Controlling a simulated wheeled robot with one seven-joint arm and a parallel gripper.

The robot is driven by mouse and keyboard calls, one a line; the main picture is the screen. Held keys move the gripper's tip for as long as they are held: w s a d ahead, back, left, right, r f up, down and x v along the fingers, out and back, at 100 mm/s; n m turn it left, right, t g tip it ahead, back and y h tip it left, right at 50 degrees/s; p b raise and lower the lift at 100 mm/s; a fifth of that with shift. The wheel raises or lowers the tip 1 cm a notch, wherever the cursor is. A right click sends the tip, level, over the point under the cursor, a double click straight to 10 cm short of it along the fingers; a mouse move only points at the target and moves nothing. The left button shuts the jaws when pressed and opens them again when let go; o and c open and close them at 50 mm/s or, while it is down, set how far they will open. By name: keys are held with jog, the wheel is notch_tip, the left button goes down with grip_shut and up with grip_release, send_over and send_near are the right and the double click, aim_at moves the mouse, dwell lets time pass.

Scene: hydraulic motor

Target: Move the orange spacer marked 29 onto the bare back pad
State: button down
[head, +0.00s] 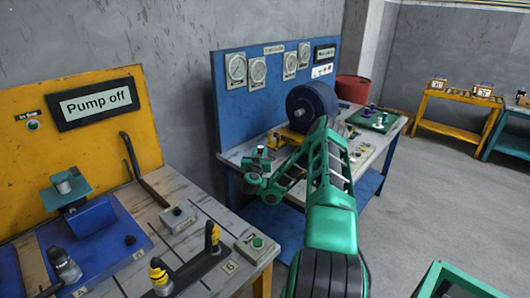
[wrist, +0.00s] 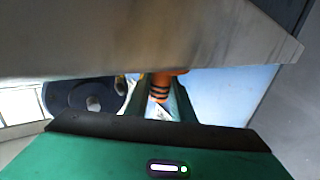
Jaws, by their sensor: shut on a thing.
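My green gripper (wrist: 165,110) is shut on an orange piece with dark bands (wrist: 159,86) in the wrist view. It is the only orange spacer-like thing that I see, but no number 29 is readable on it. Its upper end is cut off by a large grey surface (wrist: 140,40) that fills the top of that view. In the head view my arm reaches over the front of the blue-backed bench (head: 240,153), with the gripper end (head: 256,170) low at its left. The held piece cannot be made out there. I cannot pick out the bare back pad.
A dark blue drum (head: 312,106) stands on the blue-backed bench; a dark round part (wrist: 85,95) shows in the wrist view. A green tray (head: 388,128) with small parts lies at the right. The yellow-backed pump bench (head: 190,212) is at the left.

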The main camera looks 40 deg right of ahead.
jog(key=shift+d+f, duration=0.15)
jog(key=shift+d, duration=0.3)
jog(key=shift+w+d+f, duration=0.3)
jog(key=shift+d+f, duration=0.3)
jog(key=c, duration=1.5)
grip_release()
jog(key=shift+w+f, duration=0.1)
jog(key=shift+f, duration=0.05)
